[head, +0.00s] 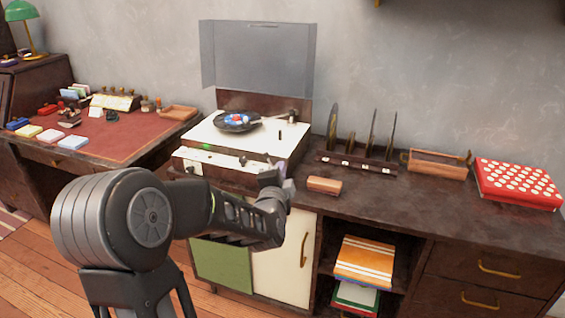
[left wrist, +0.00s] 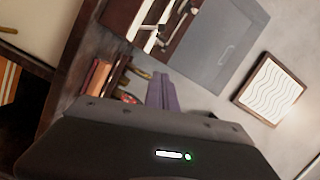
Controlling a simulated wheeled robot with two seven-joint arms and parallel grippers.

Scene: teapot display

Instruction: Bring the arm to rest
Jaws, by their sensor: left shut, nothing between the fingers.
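My left arm reaches in from the lower left in the head view. Its gripper (head: 275,182) is shut and empty, in front of the cabinet top and just right of the record player (head: 240,140). The fingers show pressed together in the left wrist view (left wrist: 162,92). The record player has its clear lid raised and a dark disc (head: 237,122) with a coloured label on it. It also shows tilted at the top of the left wrist view (left wrist: 143,27). My right gripper is in neither view.
A small wooden block (head: 324,186) lies close to the right of the gripper. Behind it stand a record rack (head: 357,162), a wooden tray (head: 437,167) and a red dotted box (head: 517,183). A desk (head: 115,140) with small items is at the left. The cabinet's front right top is clear.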

